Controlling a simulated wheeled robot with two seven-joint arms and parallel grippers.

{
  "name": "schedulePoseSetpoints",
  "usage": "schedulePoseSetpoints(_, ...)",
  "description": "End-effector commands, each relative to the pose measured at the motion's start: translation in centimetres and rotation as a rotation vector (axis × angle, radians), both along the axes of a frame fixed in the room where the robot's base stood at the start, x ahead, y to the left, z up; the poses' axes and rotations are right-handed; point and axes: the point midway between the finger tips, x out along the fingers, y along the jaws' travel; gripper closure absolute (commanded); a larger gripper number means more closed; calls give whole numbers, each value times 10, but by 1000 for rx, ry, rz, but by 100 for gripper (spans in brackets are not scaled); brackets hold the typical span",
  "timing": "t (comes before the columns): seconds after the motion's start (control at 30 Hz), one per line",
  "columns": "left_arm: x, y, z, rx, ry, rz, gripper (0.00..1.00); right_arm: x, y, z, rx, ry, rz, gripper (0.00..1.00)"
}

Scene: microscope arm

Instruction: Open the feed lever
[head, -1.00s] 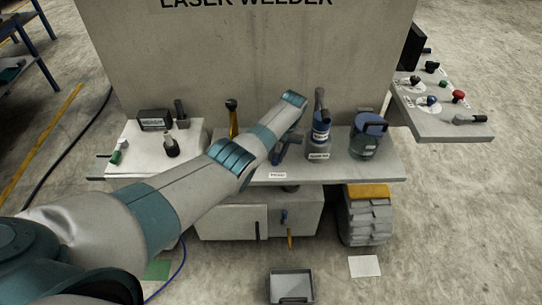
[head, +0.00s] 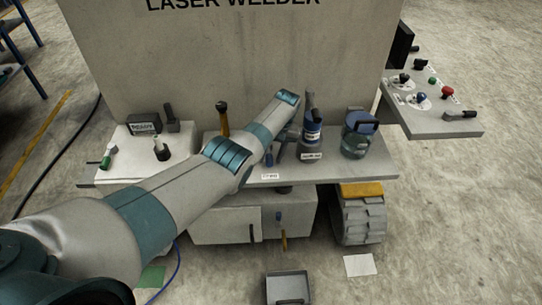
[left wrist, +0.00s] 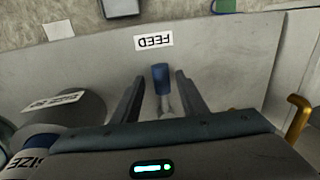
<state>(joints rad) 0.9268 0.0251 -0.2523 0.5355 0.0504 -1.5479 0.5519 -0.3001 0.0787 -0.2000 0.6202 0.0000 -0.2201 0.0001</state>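The feed lever has a blue grip (left wrist: 160,76) on a pale metal stem. It stands at the machine's shelf beside the white FEED label (left wrist: 153,41), which reads upside down in the left wrist view. In the head view the lever's blue tip (head: 268,159) shows just above the small label (head: 270,176) on the shelf's front edge. My left gripper (left wrist: 160,88) has its two dark fingers on either side of the lever, with a visible gap on each side. It is open and holds nothing. My right gripper is in neither view.
A blue-labelled bottle (head: 311,128) and a blue-lidded jar (head: 357,136) stand right of the lever. A yellow-orange handle (head: 223,118) stands to its left, behind my left arm. The grey shelf (head: 383,170) carries them, below the welder's panel (head: 230,55).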

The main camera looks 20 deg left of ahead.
Motion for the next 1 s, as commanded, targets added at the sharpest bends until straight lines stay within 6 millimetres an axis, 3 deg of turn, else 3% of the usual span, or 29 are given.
schedulePoseSetpoints(0.27, 0, 0, 4, 1, 1, -1, 61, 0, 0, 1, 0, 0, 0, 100)
schedulePoseSetpoints(0.47, 2, -4, 23, 1, -2, -1, 61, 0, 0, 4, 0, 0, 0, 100)
schedulePoseSetpoints(1.0, 12, -23, 122, -1, -4, -1, 61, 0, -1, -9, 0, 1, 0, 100)
